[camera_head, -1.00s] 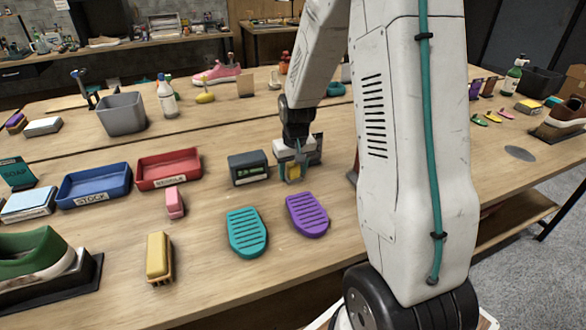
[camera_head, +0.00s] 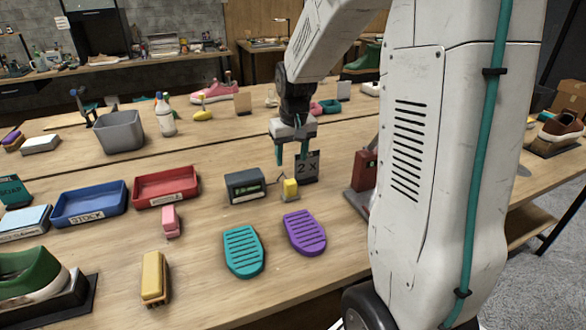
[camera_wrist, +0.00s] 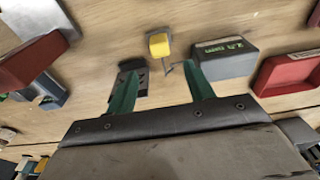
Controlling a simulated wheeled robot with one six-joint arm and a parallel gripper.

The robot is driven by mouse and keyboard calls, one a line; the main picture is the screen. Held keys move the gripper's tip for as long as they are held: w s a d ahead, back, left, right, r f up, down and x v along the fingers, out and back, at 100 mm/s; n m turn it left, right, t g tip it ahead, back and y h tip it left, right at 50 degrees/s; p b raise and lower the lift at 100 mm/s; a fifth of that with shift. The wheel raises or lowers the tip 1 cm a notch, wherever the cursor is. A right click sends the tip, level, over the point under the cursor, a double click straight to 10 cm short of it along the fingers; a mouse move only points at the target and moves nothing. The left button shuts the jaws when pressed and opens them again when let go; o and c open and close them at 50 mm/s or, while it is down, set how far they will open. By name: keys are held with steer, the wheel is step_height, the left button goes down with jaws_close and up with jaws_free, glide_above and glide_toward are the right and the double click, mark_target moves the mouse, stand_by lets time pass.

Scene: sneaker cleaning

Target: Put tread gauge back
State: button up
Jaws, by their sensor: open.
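The tread gauge appears to be the small yellow block (camera_head: 290,187) standing on the table on a grey base, beside a dark box with a small display (camera_head: 245,187). In the wrist view the yellow block (camera_wrist: 159,45) stands beyond my fingertips, and the box (camera_wrist: 224,58) is to its right. A thin dark piece shows between the block and the box. My gripper (camera_head: 292,160) is open and empty above the yellow block. Its two teal fingers (camera_wrist: 160,82) are spread apart, with nothing between them.
A dark "2 X" sign (camera_head: 307,167) stands close behind the block. A red device (camera_head: 364,170) is to the right. Teal (camera_head: 244,252) and purple (camera_head: 304,232) soles lie in front. Red (camera_head: 166,187) and blue (camera_head: 90,203) trays are at left.

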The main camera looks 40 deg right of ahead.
steer(key=s+a+r+n, duration=0.1)
steer(key=s+a+r, duration=0.7)
steer(key=s+a, duration=0.15)
steer(key=s+a+r+n, duration=0.1)
steer(key=s+a, duration=0.2)
steer(key=s, duration=0.5)
steer(key=s+a+n, duration=0.1)
steer(key=s+a, duration=0.2)
steer(key=s, duration=0.5)
steer(key=shift+s+a+r, duration=0.25)
steer(key=shift+a+r, duration=0.1)
steer(key=shift+r, duration=0.05)
